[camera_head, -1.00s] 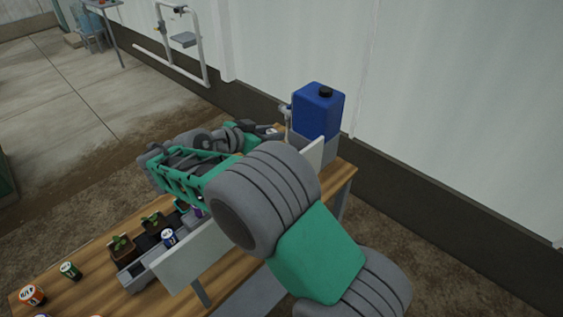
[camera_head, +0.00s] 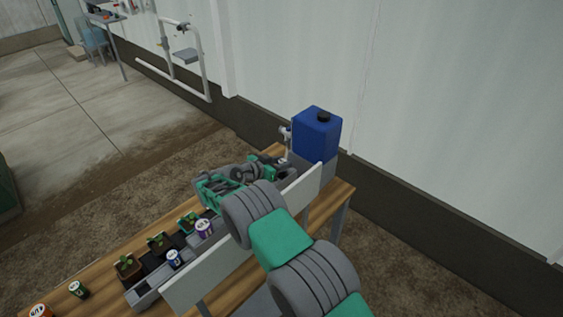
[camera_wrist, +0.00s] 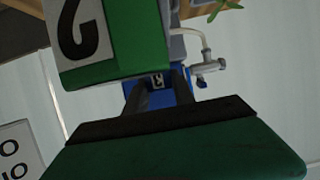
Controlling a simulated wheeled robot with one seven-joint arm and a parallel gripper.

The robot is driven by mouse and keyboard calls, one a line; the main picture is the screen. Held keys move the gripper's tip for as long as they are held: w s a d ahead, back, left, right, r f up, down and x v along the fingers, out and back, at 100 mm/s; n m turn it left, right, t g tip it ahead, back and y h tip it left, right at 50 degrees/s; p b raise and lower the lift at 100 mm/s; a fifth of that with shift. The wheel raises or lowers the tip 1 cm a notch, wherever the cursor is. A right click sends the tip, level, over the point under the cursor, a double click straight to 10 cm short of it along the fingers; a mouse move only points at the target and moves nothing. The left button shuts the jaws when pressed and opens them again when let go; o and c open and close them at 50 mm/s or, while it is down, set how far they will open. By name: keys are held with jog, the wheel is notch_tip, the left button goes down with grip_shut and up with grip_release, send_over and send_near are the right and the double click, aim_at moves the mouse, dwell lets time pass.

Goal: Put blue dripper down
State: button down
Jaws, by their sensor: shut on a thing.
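In the wrist view my gripper (camera_wrist: 157,92) has its two dark fingers closed on a small blue thing, which I take as the blue dripper (camera_wrist: 156,99). A small tag marked 3 shows at it. In the head view my arm reaches over the far part of the bench, near the blue tank (camera_head: 317,138). My own arm hides the fingertips and the dripper there. I cannot tell whether the dripper touches anything below it. A tap (camera_wrist: 208,66) with a pale tube shows just right of the fingers in the wrist view.
The wooden bench (camera_head: 98,268) carries a grey trough (camera_head: 147,294), a white panel (camera_head: 207,281), potted seedlings (camera_head: 128,265) and several labelled cans, including a blue-and-white one (camera_head: 173,259) and a purple-and-white one (camera_head: 204,229). A large green surface marked 2 (camera_wrist: 120,62) fills the wrist view's upper left.

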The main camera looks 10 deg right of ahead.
jog(key=shift+s+f, duration=0.25)
jog(key=shift+f, duration=0.5)
jog(key=c, duration=1.3)
grip_release()
jog(key=shift+f, duration=0.2)
jog(key=shift+c, duration=0.2)
jog(key=shift+o, duration=0.7)
jog(key=shift+w, duration=0.2)
jog(key=shift+o, duration=0.8)
jog(key=shift+r, duration=0.25)
